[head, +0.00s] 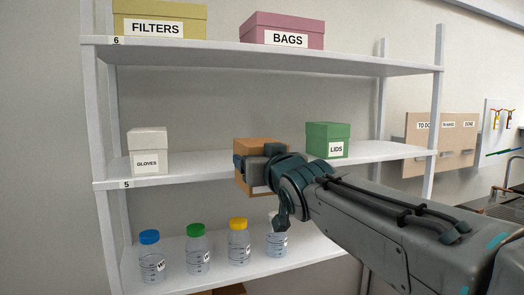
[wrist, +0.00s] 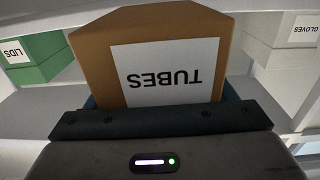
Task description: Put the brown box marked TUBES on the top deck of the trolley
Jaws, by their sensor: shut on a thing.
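The brown box marked TUBES (head: 254,145) is at the middle shelf, between the white GLOVES box and the green LIDS box. My gripper (head: 250,170) is at its front and shut on it, partly hiding it in the head view. In the wrist view the brown box (wrist: 205,35) fills the middle, with its TUBES label upside down and my gripper (wrist: 165,110) against its lower part. I cannot tell whether the box touches the shelf or is lifted. The trolley is not in view.
On the middle shelf (head: 200,172) stand the GLOVES box (head: 148,139) to the left and the LIDS box (head: 328,131) to the right. Yellow FILTERS (head: 185,12) and pink BAGS (head: 298,23) boxes stand above. Bottles with coloured caps (head: 196,250) stand below. A shelf post (head: 437,90) rises at right.

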